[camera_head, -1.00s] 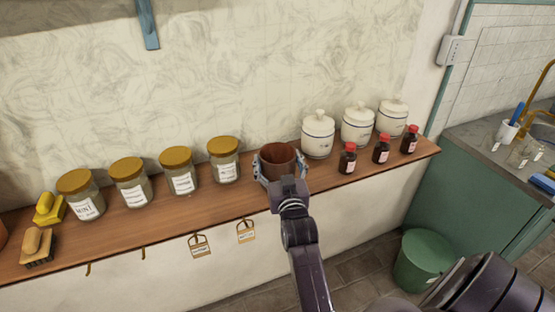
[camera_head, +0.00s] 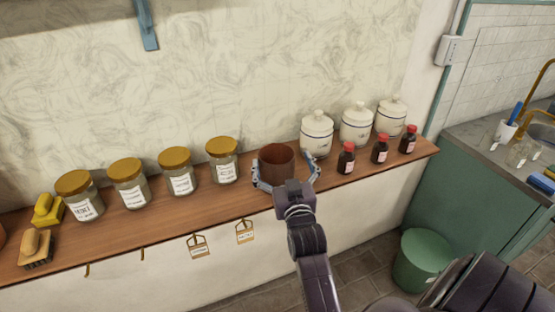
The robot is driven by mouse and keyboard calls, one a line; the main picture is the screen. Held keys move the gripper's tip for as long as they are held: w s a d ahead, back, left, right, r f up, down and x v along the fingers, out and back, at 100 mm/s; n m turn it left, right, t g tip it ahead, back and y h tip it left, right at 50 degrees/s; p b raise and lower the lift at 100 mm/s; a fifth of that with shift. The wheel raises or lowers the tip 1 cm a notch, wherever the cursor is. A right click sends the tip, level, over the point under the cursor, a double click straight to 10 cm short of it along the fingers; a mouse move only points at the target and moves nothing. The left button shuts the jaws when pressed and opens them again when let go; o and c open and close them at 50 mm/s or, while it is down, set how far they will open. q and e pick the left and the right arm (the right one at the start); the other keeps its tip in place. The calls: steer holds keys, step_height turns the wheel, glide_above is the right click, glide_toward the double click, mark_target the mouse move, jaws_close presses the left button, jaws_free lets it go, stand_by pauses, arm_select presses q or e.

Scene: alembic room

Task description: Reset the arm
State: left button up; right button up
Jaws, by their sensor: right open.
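My right gripper (camera_head: 286,176) is open at the front of the wooden shelf. Its spread fingers are on either side of a brown pot (camera_head: 277,163), with a gap visible on the right side. The pot stands upright on the shelf between the glass jars and the white canisters. My right arm reaches up from the bottom of the view. My left gripper does not show.
The wooden shelf (camera_head: 130,233) holds several gold-lidded jars (camera_head: 176,173) on the left. White canisters (camera_head: 317,134) and red-capped bottles (camera_head: 346,159) stand to the right of the pot. A green bin (camera_head: 422,262) is on the floor. A sink counter is at the right.

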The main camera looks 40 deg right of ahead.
steer(key=shift+g, duration=0.3)
steer(key=s+a, duration=0.1)
steer(key=s+a+f, duration=0.2)
steer(key=s, duration=0.1)
steer(key=shift+s+a, duration=0.1)
steer(key=shift+a, duration=0.2)
steer(key=shift+f, duration=0.1)
glide_toward(271, 151)
steer(key=shift+m, duration=0.3)
steer(key=x, duration=0.4)
steer(key=shift+d, duration=0.25)
steer(key=shift+w+d, duration=0.15)
steer(key=shift+w, duration=0.35)
